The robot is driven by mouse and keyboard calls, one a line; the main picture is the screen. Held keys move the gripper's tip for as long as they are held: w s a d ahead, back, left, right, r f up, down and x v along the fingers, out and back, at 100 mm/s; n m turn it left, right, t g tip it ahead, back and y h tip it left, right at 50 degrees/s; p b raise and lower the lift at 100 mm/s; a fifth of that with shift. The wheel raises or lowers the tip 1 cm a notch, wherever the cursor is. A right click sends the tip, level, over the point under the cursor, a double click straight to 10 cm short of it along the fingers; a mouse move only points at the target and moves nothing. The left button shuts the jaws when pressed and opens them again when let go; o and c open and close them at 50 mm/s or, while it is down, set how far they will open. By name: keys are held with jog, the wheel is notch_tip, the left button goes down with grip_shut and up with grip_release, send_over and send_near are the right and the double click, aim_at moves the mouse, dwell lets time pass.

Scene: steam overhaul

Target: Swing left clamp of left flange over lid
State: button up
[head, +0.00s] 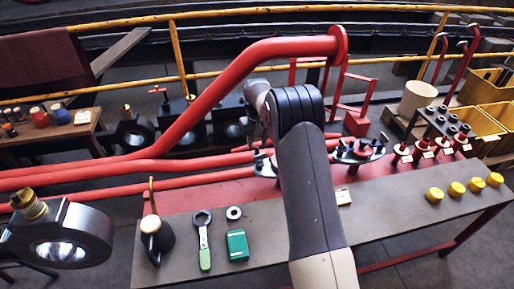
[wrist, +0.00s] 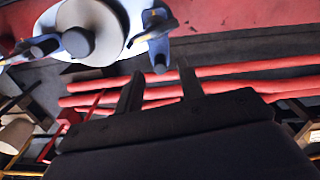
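In the wrist view my gripper (wrist: 160,85) is open, with two dark fingers apart and nothing between them. A flange with a round pale lid (wrist: 112,22) and a grey centre knob shows at the upper left. A blue-grey clamp (wrist: 155,35) stands at the lid's right edge, another clamp (wrist: 38,45) at its left edge. The fingertips are close to the right clamp but seem apart from it. In the head view the left flange (head: 264,164) is mostly hidden behind my arm. I cannot tell for certain which flange the wrist view shows.
The right flange (head: 357,152) stands on the red bench strip. A green-handled wrench (head: 204,245), a green box (head: 237,245) and a black oil can (head: 156,240) lie on the bench's left part. Yellow caps (head: 456,189) stand at right. A large red pipe (head: 220,90) rises behind.

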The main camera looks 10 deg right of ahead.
jog(key=shift+f, duration=1.45)
jog(key=shift+c, duration=0.3)
grip_shut()
